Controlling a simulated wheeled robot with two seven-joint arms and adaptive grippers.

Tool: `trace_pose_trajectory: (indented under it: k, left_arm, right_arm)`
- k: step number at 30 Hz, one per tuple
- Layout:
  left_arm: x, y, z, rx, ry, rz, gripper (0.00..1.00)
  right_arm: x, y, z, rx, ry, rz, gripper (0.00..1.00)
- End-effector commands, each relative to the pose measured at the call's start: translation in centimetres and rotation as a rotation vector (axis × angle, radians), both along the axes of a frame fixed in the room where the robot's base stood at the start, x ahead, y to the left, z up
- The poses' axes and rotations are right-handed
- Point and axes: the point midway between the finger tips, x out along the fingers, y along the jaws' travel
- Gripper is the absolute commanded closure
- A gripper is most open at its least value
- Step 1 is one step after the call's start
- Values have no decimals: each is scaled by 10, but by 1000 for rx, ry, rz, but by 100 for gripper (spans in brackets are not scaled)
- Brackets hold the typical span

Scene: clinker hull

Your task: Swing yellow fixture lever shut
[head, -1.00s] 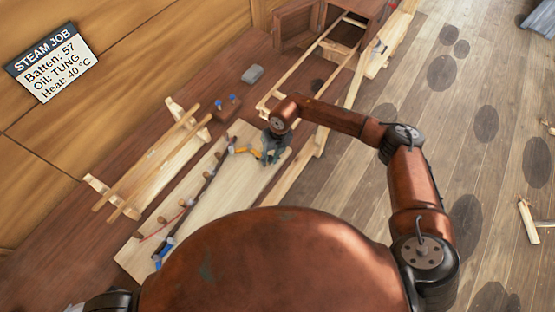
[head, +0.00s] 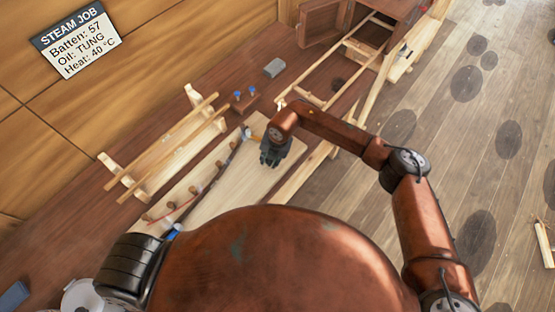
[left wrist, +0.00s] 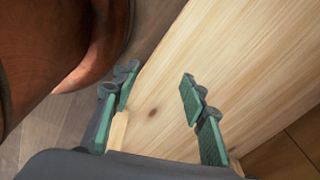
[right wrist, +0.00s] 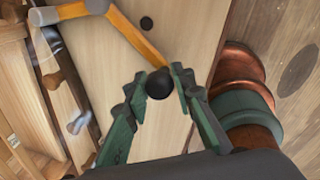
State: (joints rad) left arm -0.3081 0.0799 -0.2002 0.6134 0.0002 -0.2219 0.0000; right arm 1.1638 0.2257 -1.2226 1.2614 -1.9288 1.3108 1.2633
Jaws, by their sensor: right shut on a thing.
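My right gripper (right wrist: 153,88) is shut on that knob, with one finger on each side. In the head view my right gripper (head: 274,155) is over the pale board (head: 245,180). It and its wrist hide most of the lever there; only a little yellow (head: 257,135) shows. My left gripper (left wrist: 158,80) is open and empty above pale wood (left wrist: 225,70) in the left wrist view.
A grey block (head: 274,67) lies on the dark bench. A long open wooden frame (head: 345,75) lies at upper right.

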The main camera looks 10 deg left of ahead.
Motion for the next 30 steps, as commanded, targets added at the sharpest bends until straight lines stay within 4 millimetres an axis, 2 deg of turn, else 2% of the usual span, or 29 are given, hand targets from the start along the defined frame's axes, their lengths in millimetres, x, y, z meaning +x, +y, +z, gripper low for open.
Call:
trace_pose_trajectory:
  k: [1, 5, 12, 13, 18, 20, 30]
  left_arm:
    - [-2, 0, 0, 0, 3, 0, 60]
    - [0, 0, 0, 0, 0, 0, 60]
    - [15, -1, 1, -1, -20, -4, 60]
    - [17, -1, 1, -2, -23, -4, 60]
    - [19, -1, 1, -2, -26, -4, 60]
    - [19, -1, 1, -2, -25, -4, 60]
    - [9, 1, 1, 1, -13, -2, 60]
  right_arm:
    - [2, 6, 4, 14, -8, -3, 100]
    - [2, 6, 5, 14, -9, -5, 100]
    - [3, 5, 5, 13, -10, -6, 100]
    - [3, 5, 5, 13, -10, -6, 75]
    - [2, 4, 4, 10, -8, -5, 63]
    - [2, 3, 3, 9, -6, -6, 60]
    - [2, 1, 6, 5, -5, -6, 60]
